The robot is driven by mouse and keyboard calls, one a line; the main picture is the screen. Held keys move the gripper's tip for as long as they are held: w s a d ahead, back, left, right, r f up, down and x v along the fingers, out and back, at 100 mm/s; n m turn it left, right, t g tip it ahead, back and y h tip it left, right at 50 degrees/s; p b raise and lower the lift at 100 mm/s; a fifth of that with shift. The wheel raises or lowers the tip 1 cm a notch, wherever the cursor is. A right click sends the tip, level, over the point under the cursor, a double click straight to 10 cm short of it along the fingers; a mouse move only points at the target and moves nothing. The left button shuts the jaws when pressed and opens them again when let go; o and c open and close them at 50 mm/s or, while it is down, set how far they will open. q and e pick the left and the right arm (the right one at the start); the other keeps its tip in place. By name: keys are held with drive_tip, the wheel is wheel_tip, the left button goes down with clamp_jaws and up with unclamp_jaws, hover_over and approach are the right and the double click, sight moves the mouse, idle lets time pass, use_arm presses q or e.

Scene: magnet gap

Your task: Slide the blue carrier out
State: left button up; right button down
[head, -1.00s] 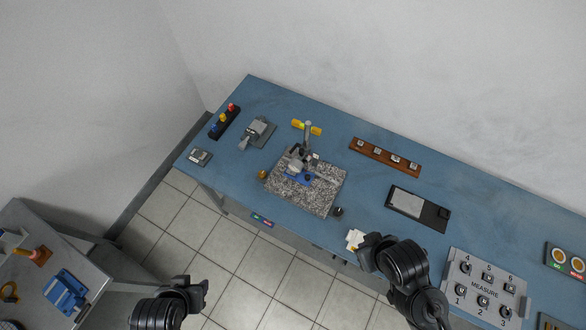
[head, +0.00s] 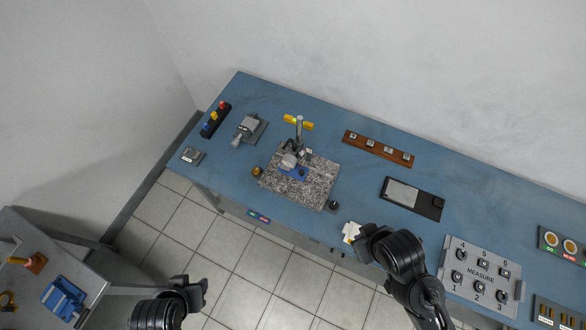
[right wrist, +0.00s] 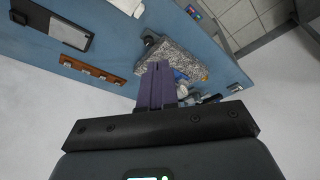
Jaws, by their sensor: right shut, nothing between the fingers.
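The blue carrier (head: 293,173) shows as a small blue patch at the foot of a grey stand (head: 296,148) on a speckled granite plate (head: 317,182). The stand partly hides it. In the right wrist view a bit of blue (right wrist: 180,75) shows beside the purple fingers. My right gripper (right wrist: 156,80) is shut and empty, with its fingers together. In the head view it is near the table's front edge, right of the plate and apart from it. My left gripper (head: 204,287) is low over the floor, away from the table; its finger gap is unclear.
A brown rack (head: 378,148), a dark tray (head: 412,199) and the MEASURE board (head: 481,276) lie to the right. A grey clamp-like device (head: 250,128) and a button box (head: 215,119) stand left. A yellow piece (head: 299,122) is behind the stand. A side table (head: 60,260) is lower left.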

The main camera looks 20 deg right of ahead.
idle(0.3)
drive_tip(key=c, duration=1.7)
unclamp_jaws()
drive_tip(key=shift+w, duration=0.1)
drive_tip(key=o, duration=0.7)
drive_tip(key=w+a+f+n+t+b, duration=0.1)
drive_tip(key=w+f+b, duration=0.2)
drive_tip(key=w, duration=0.2)
drive_tip(key=shift+w+a+f+t, duration=0.25)
drive_tip(key=shift+f+t, duration=0.05)
drive_tip(key=shift+f, duration=0.05)
drive_tip(key=n+t+y+b, duration=0.1)
drive_tip(key=n+y+b, duration=0.75)
drive_tip(key=b, duration=1.15)
hover_over(302, 171)
drive_tip(key=s, duration=0.4)
wheel_tip(302, 171, down, 15)
drive_tip(key=n+h, duration=0.2)
drive_tip(key=d+g+y+b, duration=0.1)
drive_tip(key=d+g+b, duration=0.1)
drive_tip(key=d+b, duration=0.4)
drive_tip(key=shift+m+y, duration=0.25)
drive_tip(key=shift+m, duration=0.1)
drive_tip(key=x, duration=0.9)
drive_tip(key=shift+w+d+f, duration=0.1)
drive_tip(key=shift+w+d, duration=0.15)
drive_tip(key=shift+d, duration=0.1)
drive_tip(key=shift+x, duration=0.8)
